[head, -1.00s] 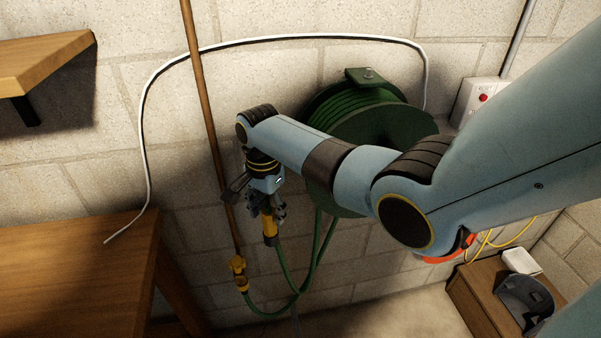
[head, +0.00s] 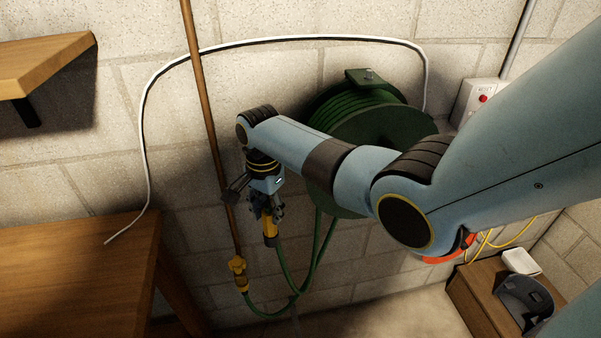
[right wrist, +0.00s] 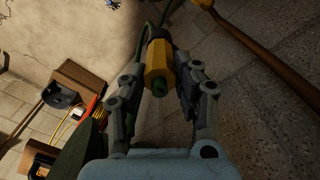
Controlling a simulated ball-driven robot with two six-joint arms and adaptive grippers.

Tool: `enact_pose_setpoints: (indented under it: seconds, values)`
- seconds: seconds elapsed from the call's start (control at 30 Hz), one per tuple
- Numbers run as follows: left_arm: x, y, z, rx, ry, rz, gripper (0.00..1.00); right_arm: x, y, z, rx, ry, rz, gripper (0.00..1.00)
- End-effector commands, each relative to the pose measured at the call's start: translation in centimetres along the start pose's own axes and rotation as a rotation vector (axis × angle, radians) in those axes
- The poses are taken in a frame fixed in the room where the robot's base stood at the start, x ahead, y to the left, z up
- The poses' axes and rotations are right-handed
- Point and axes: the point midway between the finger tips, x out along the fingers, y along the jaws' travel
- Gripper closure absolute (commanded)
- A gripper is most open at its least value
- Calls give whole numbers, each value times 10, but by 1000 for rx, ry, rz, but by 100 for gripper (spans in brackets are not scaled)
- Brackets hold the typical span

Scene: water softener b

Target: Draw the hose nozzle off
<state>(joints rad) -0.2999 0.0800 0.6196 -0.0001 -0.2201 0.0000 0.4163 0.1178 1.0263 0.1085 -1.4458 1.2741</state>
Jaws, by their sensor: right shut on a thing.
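The hose nozzle (head: 269,227) is yellow with a dark grey collar at its lower end and hangs nearly upright in front of the block wall. My right gripper (head: 265,210) points down and is shut on its upper part. In the right wrist view the yellow nozzle (right wrist: 158,62) sits between both fingers, with a green tip facing my camera. The green hose (head: 284,272) runs close to the nozzle's lower end; I cannot tell whether they are joined. My left gripper is not in view.
A brown pipe (head: 205,130) with a yellow fitting (head: 238,273) runs just left of my gripper. A green hose reel (head: 385,140) is on the wall behind my arm. A wooden table (head: 75,270) stands at left, with a shelf (head: 45,60) above.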

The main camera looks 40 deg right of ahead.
Motion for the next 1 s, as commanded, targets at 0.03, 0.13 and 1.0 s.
enact_pose_setpoints:
  seconds: [0.03,0.13,1.0]
  values:
    - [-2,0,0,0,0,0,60,-2,0,0,0,0,-1,100]
    - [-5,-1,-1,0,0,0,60,-5,0,0,0,0,-1,100]
    - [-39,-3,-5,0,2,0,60,-64,0,0,0,1,-2,100]
